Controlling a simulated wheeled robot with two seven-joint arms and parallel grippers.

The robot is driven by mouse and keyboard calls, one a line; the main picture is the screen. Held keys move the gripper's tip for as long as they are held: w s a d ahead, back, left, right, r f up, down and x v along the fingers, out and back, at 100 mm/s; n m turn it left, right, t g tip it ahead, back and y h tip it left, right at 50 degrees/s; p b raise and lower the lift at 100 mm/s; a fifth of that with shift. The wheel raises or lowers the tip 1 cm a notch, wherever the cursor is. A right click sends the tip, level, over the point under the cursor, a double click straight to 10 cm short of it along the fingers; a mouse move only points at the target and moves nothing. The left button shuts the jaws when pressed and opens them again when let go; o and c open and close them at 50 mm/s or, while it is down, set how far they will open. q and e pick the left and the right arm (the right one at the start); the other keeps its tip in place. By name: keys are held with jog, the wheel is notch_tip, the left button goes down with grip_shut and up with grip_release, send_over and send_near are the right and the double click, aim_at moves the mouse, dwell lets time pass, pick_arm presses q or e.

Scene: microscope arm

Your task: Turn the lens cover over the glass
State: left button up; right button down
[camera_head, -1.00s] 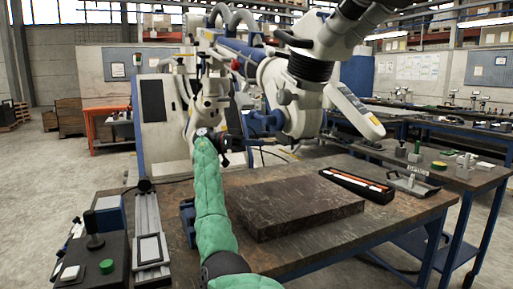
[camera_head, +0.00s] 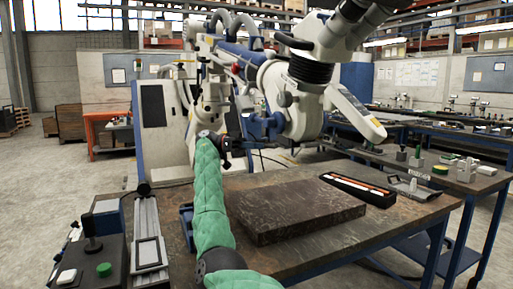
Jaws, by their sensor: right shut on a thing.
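The large white microscope head (camera_head: 302,100) hangs over the back of the bench, with a dark bellows and eyepiece tube above and a blue knob (camera_head: 264,126) low on its left side. The glass on its underside faces down and cannot be made out. My right arm, in a green quilted sleeve, reaches up from the bottom. Its gripper (camera_head: 222,142) is small, just left of the microscope head. It is shut on a small dark part that seems to be the lens cover; the jaws and the cover's outline are hard to separate. My left gripper is out of view.
A dark stone slab (camera_head: 293,207) lies on the bench (camera_head: 390,228) right of my sleeve. An open case with slim tools (camera_head: 358,189) lies behind it. A control box (camera_head: 92,262) and a rail (camera_head: 148,230) stand at the left. The bench's front right is clear.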

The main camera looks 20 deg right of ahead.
jog(key=c, duration=1.2)
grip_release()
